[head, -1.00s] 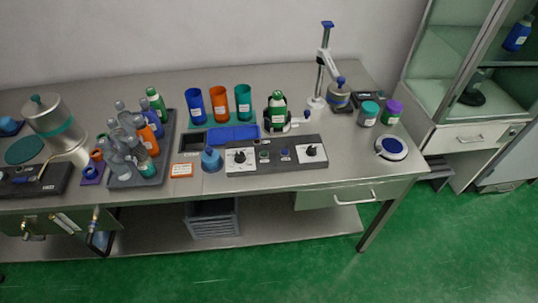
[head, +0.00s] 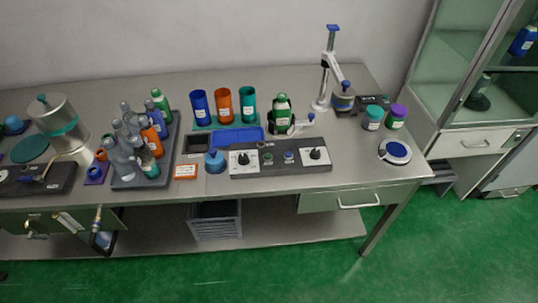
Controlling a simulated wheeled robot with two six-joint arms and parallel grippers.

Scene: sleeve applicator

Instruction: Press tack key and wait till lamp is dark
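A dark control panel (head: 282,172) lies along the front of the steel bench. It has a white-faced knob at each end, the left knob (head: 243,158) and the right knob (head: 315,154). Between them are a greenish key (head: 268,158) and a blue key (head: 289,157). I cannot read their labels, so I cannot tell which is the tack key. A small round fitting at the panel's back edge may be the lamp; no glow shows on it. A green bottle (head: 281,113) stands in a dark holder behind the panel. Neither gripper is in view.
A blue domed piece (head: 215,162) stands left of the panel. Blue, orange and teal cups (head: 223,107) stand behind. A tray of bottles (head: 170,145) is at left. A stand (head: 325,75), jars (head: 373,118) and a round blue-topped dish (head: 395,152) are at right.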

